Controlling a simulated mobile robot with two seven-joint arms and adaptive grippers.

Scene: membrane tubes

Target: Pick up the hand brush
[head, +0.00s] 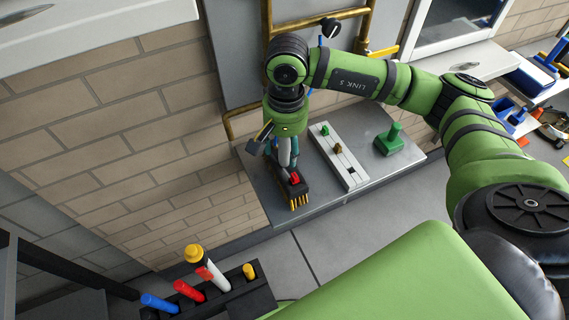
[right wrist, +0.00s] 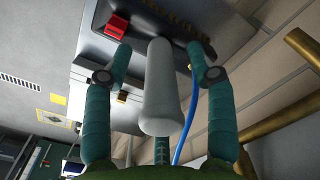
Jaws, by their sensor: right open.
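The hand brush (head: 299,189) lies at the left end of a grey ledge. It has a dark head with yellow-tan bristles, a red block on top and a pale handle. In the right wrist view the pale handle (right wrist: 160,95) points toward the camera, between the two teal fingers. My right gripper (head: 281,160) is over the brush in the head view. In the right wrist view the gripper (right wrist: 163,62) is open, one finger on each side of the handle, with visible gaps. The fingers partly hide the handle in the head view. My left gripper is not in view.
A white strip (head: 350,172) with small green and brown pieces lies right of the brush. A green knobbed block (head: 390,142) is farther right on the ledge (head: 322,207). A brick wall stands left. A dark rack (head: 262,299) with colored markers is in front.

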